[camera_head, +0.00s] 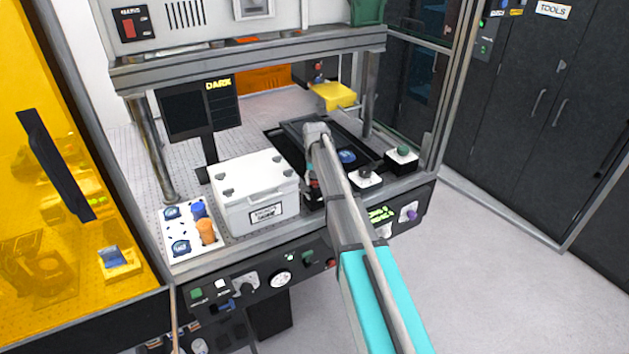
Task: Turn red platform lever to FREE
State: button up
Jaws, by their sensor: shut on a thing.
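My arm reaches in from the lower right to the front edge of the bench. My gripper (314,188) is there, just right of the white box, and is small and partly hidden by my arm. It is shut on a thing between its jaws. A small red patch (313,182) shows at the jaws; it looks like the red platform lever, mostly covered. Its angle and any FREE marking cannot be read. A dark platform or tray (285,138) lies behind the gripper, with a round blue piece (347,157) on it.
A white lidded box (240,190) stands close left of the gripper. A white tray (180,258) with blue and orange pieces is further left. Black and green knobs on white blocks (401,160) are at right. The front panel (262,285) has several controls, including a red knob (331,263).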

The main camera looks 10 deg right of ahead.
jog(key=m, duration=0.1)
jog(key=d+m, duration=0.1)
jog(key=m, duration=0.1)
jog(key=shift+s+d, duration=0.15)
jog(key=shift+s, duration=0.1)
jog(key=m, duration=0.1)
jog(key=d+m, duration=0.1)
jog(key=shift+s+m, duration=0.35)
jog(key=shift+m, duration=0.05)
jog(key=m, duration=0.2)
jog(key=s+d+m, duration=0.1)
jog(key=m, duration=0.1)
jog(key=s+m, duration=0.1)
jog(key=shift+d+m, duration=0.15)
jog(key=shift+m, duration=0.25)
jog(key=o, duration=1.2)
jog(key=shift+c, duration=0.2)
jog(key=shift+w, duration=0.2)
